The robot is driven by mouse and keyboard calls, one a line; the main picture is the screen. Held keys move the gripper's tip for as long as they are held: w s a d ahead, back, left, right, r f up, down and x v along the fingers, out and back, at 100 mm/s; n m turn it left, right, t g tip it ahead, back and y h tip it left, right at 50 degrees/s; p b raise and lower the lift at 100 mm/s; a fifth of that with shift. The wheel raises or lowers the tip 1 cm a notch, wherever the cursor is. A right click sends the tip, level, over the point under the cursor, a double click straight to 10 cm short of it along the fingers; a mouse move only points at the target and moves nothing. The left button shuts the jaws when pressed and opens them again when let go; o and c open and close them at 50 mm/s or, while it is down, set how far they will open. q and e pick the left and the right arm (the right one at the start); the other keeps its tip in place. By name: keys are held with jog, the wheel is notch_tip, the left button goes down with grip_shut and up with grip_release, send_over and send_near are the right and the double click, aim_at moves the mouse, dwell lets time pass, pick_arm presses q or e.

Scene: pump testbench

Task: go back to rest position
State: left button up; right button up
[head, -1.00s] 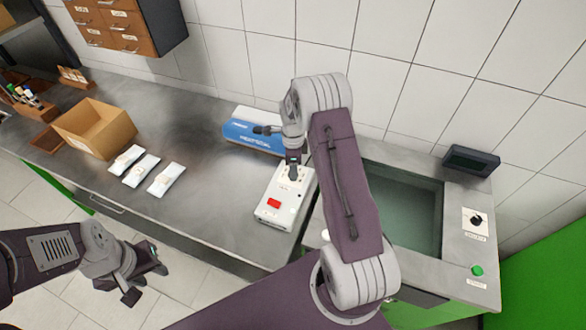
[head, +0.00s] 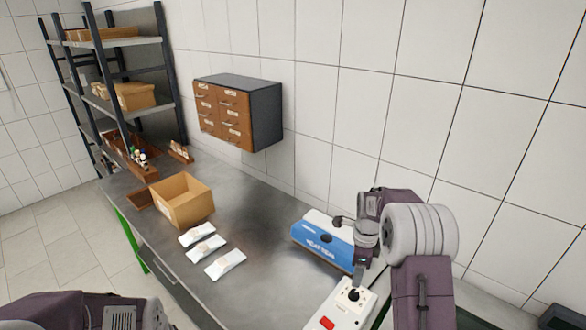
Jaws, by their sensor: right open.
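My right gripper (head: 350,246) is at the lower right of the head view, at the end of my right arm. It is open, with nothing seen between its fingers. It appears in front of the blue and white box (head: 318,243) and above the white socket box (head: 336,312). I cannot tell whether it touches either. A dark plug or knob (head: 355,294) sits on top of the socket box, just below the gripper. Only a link of my left arm shows at the bottom left; its gripper is out of the frame.
The grey bench (head: 262,215) holds three white packets (head: 205,247) and an open cardboard box (head: 182,197). A drawer cabinet (head: 238,112) hangs on the tiled wall. A shelf rack (head: 125,104) stands at the back left. The bench between packets and blue box is clear.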

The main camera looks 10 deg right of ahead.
jog(key=s+a+r+n+t, duration=0.1)
jog(key=s+a+r+n, duration=0.5)
jog(key=s+a, duration=0.25)
jog(key=s+a+f+n, duration=0.2)
jog(key=s+f+n, duration=0.3)
jog(key=s+n, duration=0.5)
jog(key=n, duration=0.7)
jog(key=shift+s+f, duration=0.15)
jog(key=shift+s, duration=0.05)
